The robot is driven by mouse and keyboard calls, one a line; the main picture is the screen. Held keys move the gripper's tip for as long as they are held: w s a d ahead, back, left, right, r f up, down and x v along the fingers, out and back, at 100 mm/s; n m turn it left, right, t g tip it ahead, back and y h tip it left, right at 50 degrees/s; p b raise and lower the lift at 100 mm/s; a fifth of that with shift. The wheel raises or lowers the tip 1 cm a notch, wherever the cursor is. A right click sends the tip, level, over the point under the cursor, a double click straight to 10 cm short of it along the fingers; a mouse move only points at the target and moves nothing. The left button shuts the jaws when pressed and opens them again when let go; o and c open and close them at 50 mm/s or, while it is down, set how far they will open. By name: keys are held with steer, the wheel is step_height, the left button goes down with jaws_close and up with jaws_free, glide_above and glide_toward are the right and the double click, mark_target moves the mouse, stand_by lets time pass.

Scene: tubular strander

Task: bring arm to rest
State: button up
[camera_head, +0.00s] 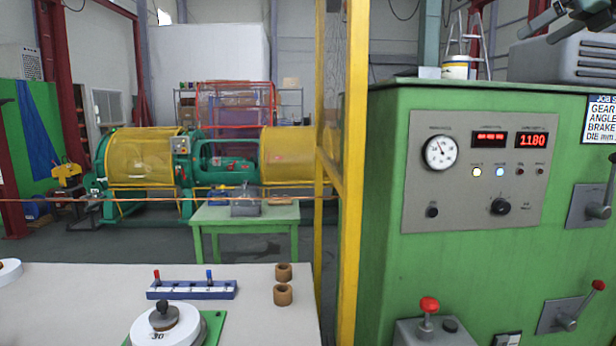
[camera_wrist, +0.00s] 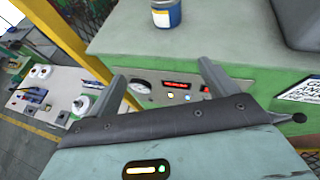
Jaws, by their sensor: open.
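My gripper (camera_wrist: 161,70) shows in the wrist view with its two grey fingers wide apart and nothing between them. It is in front of and above the green machine cabinet (camera_wrist: 235,82), whose panel with a gauge and red displays shows beyond the fingers. In the head view the cabinet (camera_head: 385,200) fills the right side. Dark grey parts at the top right corner of the head view look like the end of my arm, cut off by the picture edge, above the cabinet top.
A grey motor housing (camera_head: 570,58) and a paint can (camera_head: 457,67) stand on the cabinet. A yellow post (camera_head: 352,150) rises beside it. Red-knobbed levers (camera_head: 598,286) stick out in front. A pale table (camera_head: 60,300) at lower left holds a blue rack (camera_head: 190,290) and brown rings (camera_head: 283,295).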

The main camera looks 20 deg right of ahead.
steer(key=w+a+f+n+g+y, duration=0.2)
steer(key=w+a+f+n, duration=0.25)
steer(key=a+f, duration=0.4)
steer(key=w+a+f+n+g+y, duration=0.1)
steer(key=w+a+f+n+g, duration=0.15)
steer(key=a+f+n, duration=0.4)
steer(key=s+a+f+n+g+y, duration=0.1)
steer(key=a+f+n+g, duration=0.15)
steer(key=a+f, duration=0.45)
steer(key=a+f+n+g, duration=0.1)
steer(key=a+f+n, duration=0.3)
steer(key=a, duration=0.6)
steer(key=s+a+f+n+g+h, duration=0.2)
steer(key=s+a+f+n+g, duration=0.2)
steer(key=s+a+f+n, duration=0.95)
steer(key=s+a+f+n+h, duration=0.1)
steer(key=s+f+n, duration=0.3)
steer(key=s, duration=0.3)
steer(key=s+a+f+n+g+h, duration=0.1)
steer(key=s+f+n, duration=0.4)
steer(key=s+n, duration=0.2)
